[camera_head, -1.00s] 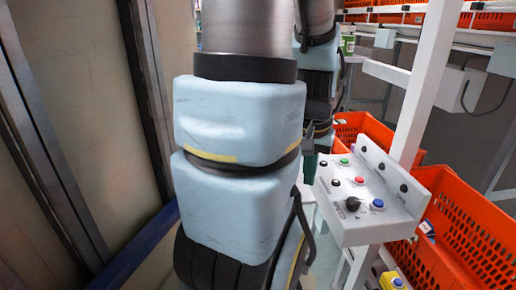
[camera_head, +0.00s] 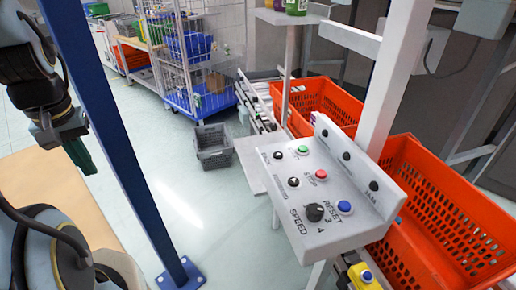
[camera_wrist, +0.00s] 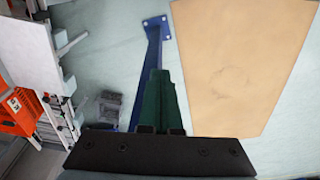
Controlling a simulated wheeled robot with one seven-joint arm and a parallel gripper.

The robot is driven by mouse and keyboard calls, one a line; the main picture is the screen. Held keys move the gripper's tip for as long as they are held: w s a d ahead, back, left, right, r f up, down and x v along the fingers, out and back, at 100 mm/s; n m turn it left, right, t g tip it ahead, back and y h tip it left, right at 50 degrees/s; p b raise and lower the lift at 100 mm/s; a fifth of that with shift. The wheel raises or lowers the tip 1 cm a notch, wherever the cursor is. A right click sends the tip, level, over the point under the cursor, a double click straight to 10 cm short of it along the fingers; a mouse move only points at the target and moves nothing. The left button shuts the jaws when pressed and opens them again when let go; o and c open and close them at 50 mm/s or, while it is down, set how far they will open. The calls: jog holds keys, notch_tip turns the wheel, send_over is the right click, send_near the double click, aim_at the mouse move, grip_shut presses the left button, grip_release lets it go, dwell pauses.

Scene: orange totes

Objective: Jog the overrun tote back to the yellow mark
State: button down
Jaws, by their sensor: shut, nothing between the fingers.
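Two orange totes stand at the right in the head view: a farther one (camera_head: 312,98) behind the control box and a nearer one (camera_head: 455,215) to its right. Orange also shows at the left edge of the wrist view (camera_wrist: 14,112). The white control box (camera_head: 325,215) has a green button, a red STOP button, a blue RESET button, black buttons and a black SPEED knob (camera_head: 315,212). I cannot make out a yellow mark. My gripper (camera_head: 82,158) is at the far left, well apart from the box; its green fingers (camera_wrist: 158,100) are shut and empty.
A blue post (camera_head: 120,140) with a floor plate stands between my gripper and the control box. A white post (camera_head: 392,80) rises behind the box. A yellow box with a blue button (camera_head: 363,277) sits below it. A grey crate (camera_head: 212,146) and a wire cage trolley (camera_head: 195,60) stand beyond open floor.

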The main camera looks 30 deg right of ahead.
notch_tip(320, 180, up, 4)
jog(key=n+g+h, duration=0.2)
jog(key=g+h, duration=0.5)
jog(key=g, duration=0.1)
send_over(278, 156)
jog(key=w, duration=0.2)
jog(key=shift+s+a+r, duration=0.1)
jog(key=shift+s+r, duration=0.05)
jog(key=shift+s, duration=0.1)
notch_tip(278, 156, down, 7)
jog(key=b, duration=0.6)
jog(key=shift+f+b, duration=0.35)
jog(key=shift+f, duration=0.6)
jog(key=shift+f, duration=0.1)
